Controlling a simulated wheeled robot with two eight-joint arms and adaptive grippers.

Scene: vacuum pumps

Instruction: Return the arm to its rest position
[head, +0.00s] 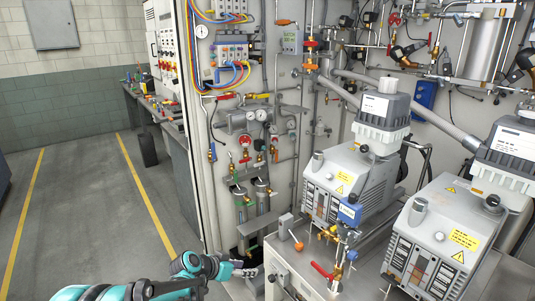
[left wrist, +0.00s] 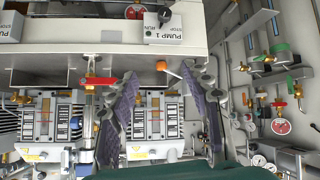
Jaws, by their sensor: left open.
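My left arm (head: 180,284) comes in from the bottom left of the head view, teal and grey. Its gripper (head: 250,269) is near the left edge of the pump bench, low in front of the panel. In the left wrist view the gripper's two padded fingers (left wrist: 162,75) stand well apart, with nothing held between them. An orange-knobbed lever (head: 297,244) lies to the right of the gripper; in the left wrist view its knob (left wrist: 173,71) appears between the fingertips, but I cannot tell the distance. My right gripper is not in view.
Two grey vacuum pumps (head: 352,181) (head: 442,233) stand at the right. A red-handled valve (head: 321,271) is on the bench front. A PUMP 1 switch box (left wrist: 164,27) shows upside down. Pipes and gauges (head: 247,140) line the panel. Open floor (head: 80,205) lies at the left.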

